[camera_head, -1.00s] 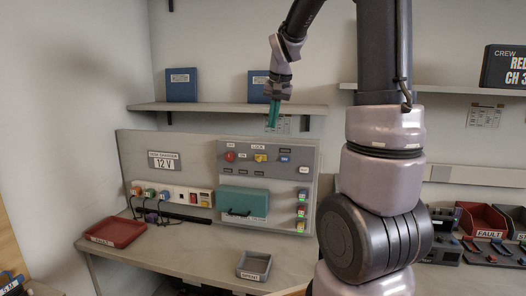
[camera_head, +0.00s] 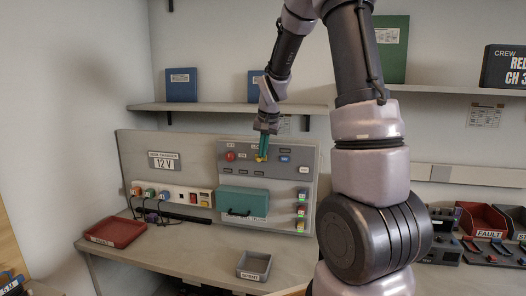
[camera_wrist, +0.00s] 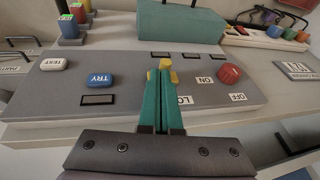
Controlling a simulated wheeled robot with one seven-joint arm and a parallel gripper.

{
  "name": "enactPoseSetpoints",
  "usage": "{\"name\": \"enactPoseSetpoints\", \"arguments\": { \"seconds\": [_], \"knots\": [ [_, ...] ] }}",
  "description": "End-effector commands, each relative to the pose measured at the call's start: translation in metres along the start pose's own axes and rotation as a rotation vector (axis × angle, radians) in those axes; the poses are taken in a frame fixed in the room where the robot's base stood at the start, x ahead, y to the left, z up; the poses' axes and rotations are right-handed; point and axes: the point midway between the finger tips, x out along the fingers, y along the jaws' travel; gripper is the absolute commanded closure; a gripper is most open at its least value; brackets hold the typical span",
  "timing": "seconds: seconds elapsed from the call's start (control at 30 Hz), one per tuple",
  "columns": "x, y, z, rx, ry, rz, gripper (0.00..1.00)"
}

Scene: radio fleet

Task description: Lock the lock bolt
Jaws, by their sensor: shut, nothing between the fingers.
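The lock bolt (camera_wrist: 166,70) is a yellow piece on the grey control panel (camera_head: 232,160). In the wrist view it shows just past my fingertips, and the fingers hide part of it. In the head view only a small yellow bit (camera_head: 260,158) shows below the fingertips. My gripper (camera_head: 262,153) has green fingers, which are closed together and point down at the bolt. In the wrist view the fingertips (camera_wrist: 165,84) are at or very near the bolt; I cannot tell whether they touch it. The "LOCK" label is partly covered by the fingers.
A red knob (camera_wrist: 230,74) and a blue "TRY" button (camera_wrist: 100,81) flank the bolt. A white button (camera_wrist: 54,64) sits farther left. A teal box (camera_head: 242,203) is below on the panel. A shelf (camera_head: 215,106) runs above it.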

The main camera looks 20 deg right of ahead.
Motion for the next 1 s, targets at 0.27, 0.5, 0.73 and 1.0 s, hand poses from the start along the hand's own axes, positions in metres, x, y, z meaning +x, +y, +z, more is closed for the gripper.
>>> {"name": "enactPoseSetpoints", "arguments": {
  "seconds": [0.27, 0.5, 0.73, 1.0],
  "knots": [
    [0.003, -0.015, 0.001, -0.003, -0.002, -0.001, 1.0],
    [0.007, -0.035, 0.0, 0.001, -0.001, 0.001, 1.0],
    [0.007, -0.035, 0.0, 0.001, -0.001, 0.001, 1.0],
    [-0.017, -0.034, -0.011, 0.001, 0.003, -0.002, 1.0]
  ]
}}
